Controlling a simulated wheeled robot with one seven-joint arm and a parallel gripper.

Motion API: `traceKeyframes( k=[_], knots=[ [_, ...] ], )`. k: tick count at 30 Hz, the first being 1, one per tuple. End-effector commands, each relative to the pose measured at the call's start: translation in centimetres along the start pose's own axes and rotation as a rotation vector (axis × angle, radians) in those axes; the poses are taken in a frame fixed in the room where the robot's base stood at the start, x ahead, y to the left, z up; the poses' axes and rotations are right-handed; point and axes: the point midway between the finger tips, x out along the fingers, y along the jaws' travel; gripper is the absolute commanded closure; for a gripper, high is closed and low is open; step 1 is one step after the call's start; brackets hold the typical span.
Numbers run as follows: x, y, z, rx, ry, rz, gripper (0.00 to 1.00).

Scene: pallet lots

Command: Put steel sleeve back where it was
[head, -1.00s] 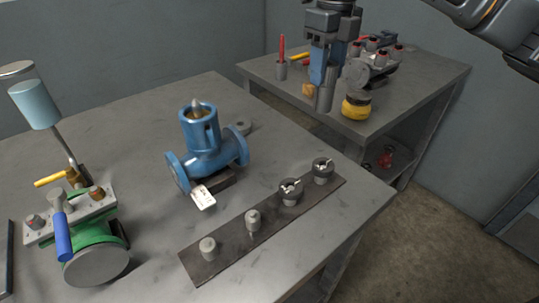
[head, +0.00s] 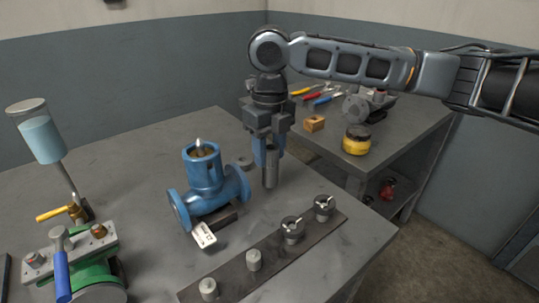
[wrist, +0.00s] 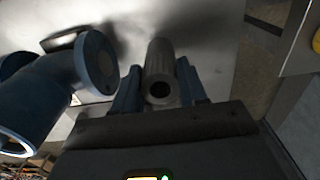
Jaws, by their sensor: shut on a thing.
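The steel sleeve (head: 270,167) is a grey upright tube. My gripper (head: 268,150) is shut on it, with its blue fingers on either side. The sleeve is near the table's back right edge, to the right of the blue valve body (head: 206,187). I cannot tell whether its lower end touches the table. In the wrist view the sleeve (wrist: 160,75) shows its open bore between the blue fingers (wrist: 160,92), with the valve's flange (wrist: 97,62) to its left.
A dark strip (head: 268,254) holding several small fittings lies at the front right. A green valve assembly (head: 90,268) stands at the left.

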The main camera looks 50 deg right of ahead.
Motion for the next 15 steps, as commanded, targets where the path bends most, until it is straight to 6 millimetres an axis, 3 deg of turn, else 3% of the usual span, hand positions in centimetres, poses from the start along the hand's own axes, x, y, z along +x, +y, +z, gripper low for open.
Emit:
traceKeyframes(
  k=[4,14,15],
  knots=[
    [1.6,0.0,0.0,0.000,-0.001,0.001,1.00],
    [1.9,0.0,0.0,0.000,-0.001,0.001,1.00],
    [1.9,0.0,0.0,0.000,-0.001,0.001,0.57]
  ],
)
